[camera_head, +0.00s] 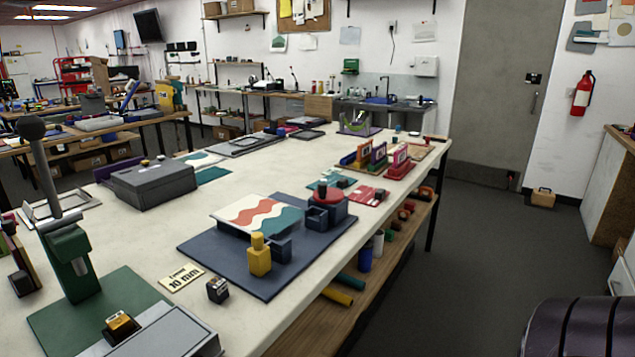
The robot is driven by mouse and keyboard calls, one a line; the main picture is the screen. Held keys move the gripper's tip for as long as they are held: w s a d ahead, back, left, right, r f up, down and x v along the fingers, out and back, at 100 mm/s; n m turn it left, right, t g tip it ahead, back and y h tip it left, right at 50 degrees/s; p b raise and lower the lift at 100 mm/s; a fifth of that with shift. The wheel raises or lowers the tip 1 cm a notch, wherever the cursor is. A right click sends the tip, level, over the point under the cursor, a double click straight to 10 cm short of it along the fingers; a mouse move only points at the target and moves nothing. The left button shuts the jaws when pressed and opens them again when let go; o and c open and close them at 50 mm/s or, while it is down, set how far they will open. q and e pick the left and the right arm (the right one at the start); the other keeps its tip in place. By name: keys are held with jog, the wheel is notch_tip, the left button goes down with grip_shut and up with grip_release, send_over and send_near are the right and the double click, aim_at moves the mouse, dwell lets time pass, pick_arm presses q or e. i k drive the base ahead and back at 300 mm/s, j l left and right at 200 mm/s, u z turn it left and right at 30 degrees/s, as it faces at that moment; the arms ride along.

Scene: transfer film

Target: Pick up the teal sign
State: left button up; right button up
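I cannot tell for certain which thing is the teal sign. A flat teal piece (213,174) lies on the white table left of centre, behind the dark mat. Another small teal piece (330,181) lies near the table's middle, partly covered by dark items. A board with white, red and teal waves (262,215) rests on the dark blue mat (268,286). Several small upright signs with coloured bases (378,158) stand at the table's right edge. Neither of my grippers shows.
A yellow block figure (259,256) and a red-topped dark holder (328,200) stand on the mat. A grey case (148,186) is at left; a green press with a lever (70,262) is at front left. Open floor (455,260) lies right of the white table (150,245).

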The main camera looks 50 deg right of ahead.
aim_at(333, 180)
jog(key=l+u, duration=0.2)
jog(key=l, duration=0.4)
jog(key=l+u, duration=0.2)
jog(key=l, duration=0.35)
jog(key=k+l+u, duration=0.2)
jog(key=l, duration=0.35)
jog(key=k+l, duration=0.1)
jog(key=l, duration=0.8)
jog(key=k+l, duration=0.15)
jog(key=l, duration=0.75)
jog(key=k+u, duration=0.05)
